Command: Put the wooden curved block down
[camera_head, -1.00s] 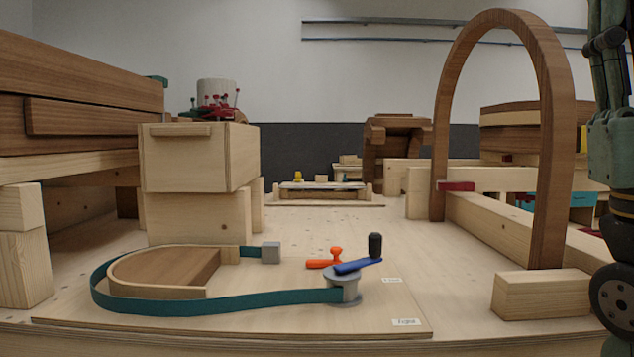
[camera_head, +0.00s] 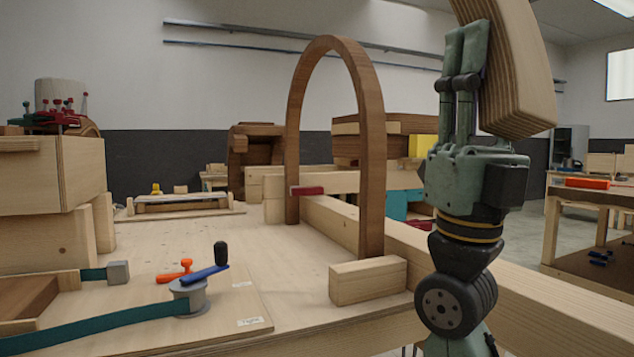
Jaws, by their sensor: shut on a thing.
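My gripper (camera_head: 470,85) is at the upper right, pointing up, its green fingers against a light layered wooden curved block (camera_head: 518,80). The gripper is shut on this block and holds it in the air, beside and above the workbench (camera_head: 190,255). The block's top runs out of the picture, and its lower end hangs to the right of the fingers. Part of its left side is hidden behind the fingers.
A tall brown wooden arch (camera_head: 370,130) stands on the bench by a small pale block (camera_head: 367,281). A long beam (camera_head: 520,300) passes behind my arm. A strap clamp (camera_head: 188,297) lies front left. Another table (camera_head: 555,220) stands at right.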

